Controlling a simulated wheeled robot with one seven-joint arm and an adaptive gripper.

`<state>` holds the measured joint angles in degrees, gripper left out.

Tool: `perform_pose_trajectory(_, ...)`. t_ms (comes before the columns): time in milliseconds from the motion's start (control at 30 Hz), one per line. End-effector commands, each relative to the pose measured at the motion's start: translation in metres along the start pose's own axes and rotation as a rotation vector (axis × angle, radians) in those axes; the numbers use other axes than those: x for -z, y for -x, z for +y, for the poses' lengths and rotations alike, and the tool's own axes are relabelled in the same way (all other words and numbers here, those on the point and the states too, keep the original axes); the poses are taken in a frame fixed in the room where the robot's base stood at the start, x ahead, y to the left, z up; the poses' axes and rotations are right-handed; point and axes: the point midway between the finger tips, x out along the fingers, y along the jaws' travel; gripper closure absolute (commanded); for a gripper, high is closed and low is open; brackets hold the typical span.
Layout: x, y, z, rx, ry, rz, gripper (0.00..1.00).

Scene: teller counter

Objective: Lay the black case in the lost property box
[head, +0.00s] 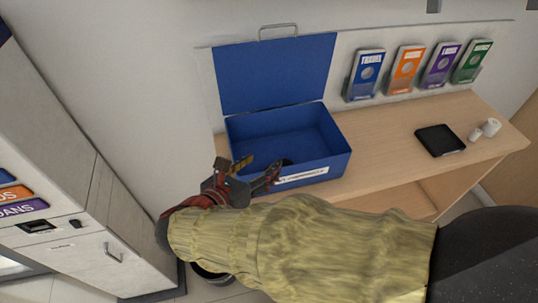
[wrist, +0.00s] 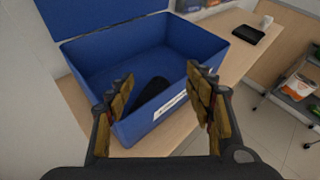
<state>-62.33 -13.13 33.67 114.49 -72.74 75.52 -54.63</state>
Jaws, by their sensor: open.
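The blue lost property box (head: 336,167) stands on the counter with its lid open against the wall. In the wrist view (wrist: 136,126) its inside shows. A dark, rounded, oblong thing, which looks like the black case (wrist: 151,94), lies inside, close to the labelled front wall. Only a small dark part of it (head: 285,162) shows over that wall in the head view. My gripper (head: 262,167) is at the box's front left, its fingers over the front rim. In the wrist view (wrist: 162,75) its fingers are wide apart with nothing between them, and the case is below them.
Several coloured leaflet holders (head: 405,69) line the wall behind. The wooden counter (head: 385,140) is bare between box and tray. A pale cabinet (head: 60,190) stands left.

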Motion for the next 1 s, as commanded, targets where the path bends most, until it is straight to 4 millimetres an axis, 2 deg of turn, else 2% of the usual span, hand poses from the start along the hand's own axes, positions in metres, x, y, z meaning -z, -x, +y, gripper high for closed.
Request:
perform_pose_trajectory(100, -0.001, 0.024, 0.001, -0.004, 0.001, 0.000, 0.47)
perform_pose_trajectory(300, -0.001, 0.046, 0.001, -0.001, 0.000, -0.001, 0.47)
perform_pose_trajectory(500, 0.000, 0.052, 0.000, 0.000, 0.000, 0.000, 0.47)
perform_pose_trajectory(667, -0.001, 0.048, -0.005, 0.013, -0.023, 0.014, 0.47)
perform_pose_trajectory(767, -0.004, 0.034, -0.026, 0.064, -0.117, 0.071, 0.47)
perform_pose_trajectory(867, -0.005, 0.013, -0.064, 0.156, -0.296, 0.172, 0.47)
perform_pose_trajectory(1000, 0.001, -0.007, -0.125, 0.319, -0.641, 0.326, 0.47)
